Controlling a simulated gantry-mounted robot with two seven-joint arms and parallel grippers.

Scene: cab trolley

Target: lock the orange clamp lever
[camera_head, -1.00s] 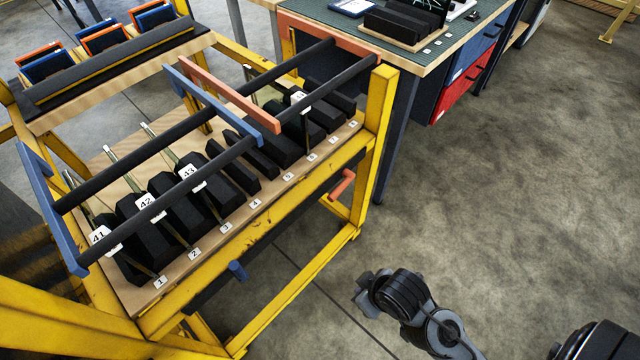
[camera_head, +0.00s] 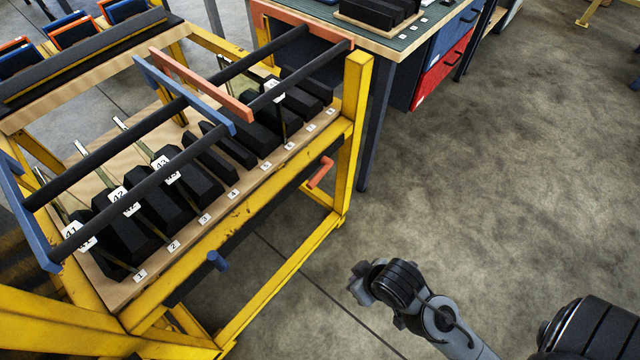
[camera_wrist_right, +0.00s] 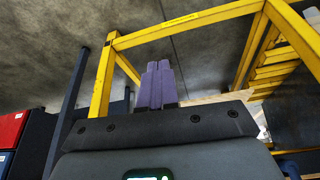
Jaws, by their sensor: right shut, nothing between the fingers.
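The orange clamp lever (camera_head: 321,172) sticks out from the front side of the yellow trolley, below its deck, near the right corner post. A blue lever (camera_head: 217,261) sits further left on the same side. My right gripper (camera_head: 359,283) is over the floor in front of the trolley, below the orange lever in the picture and clear of it. In the right wrist view its purple fingers (camera_wrist_right: 155,86) are together and empty, pointing towards the yellow frame. I cannot make out the orange lever in that view. My left gripper is not in view.
The yellow trolley frame (camera_head: 356,110) carries black blocks in numbered slots under two dark rails (camera_head: 150,165) with blue and orange end bars. A workbench with blue and red drawers (camera_head: 443,70) stands behind on the right. The floor (camera_head: 500,190) to the right is open.

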